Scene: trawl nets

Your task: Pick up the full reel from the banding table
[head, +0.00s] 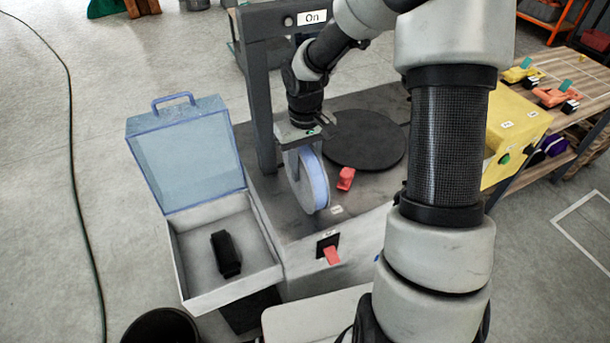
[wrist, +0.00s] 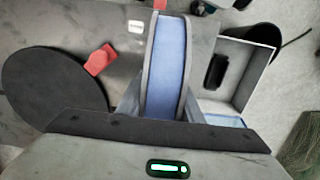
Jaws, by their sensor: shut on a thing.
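The full reel (head: 312,182), a grey-sided spool wound with light blue band, stands upright on the dark top of the banding table (head: 290,222). My gripper (head: 303,150) is above the reel and shut on its upper part. In the wrist view the reel (wrist: 166,65) shows its blue band between two grey flanges, running up from the gripper's edge. I cannot tell whether the reel's lower edge touches the table.
A black round disc (head: 365,140) and a red piece (head: 346,178) lie right of the reel. An open clear-lidded box (head: 183,262) with a black block (head: 226,254) stands at left. A red switch (head: 331,255) is on the front. A yellow box (head: 512,135) is at right.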

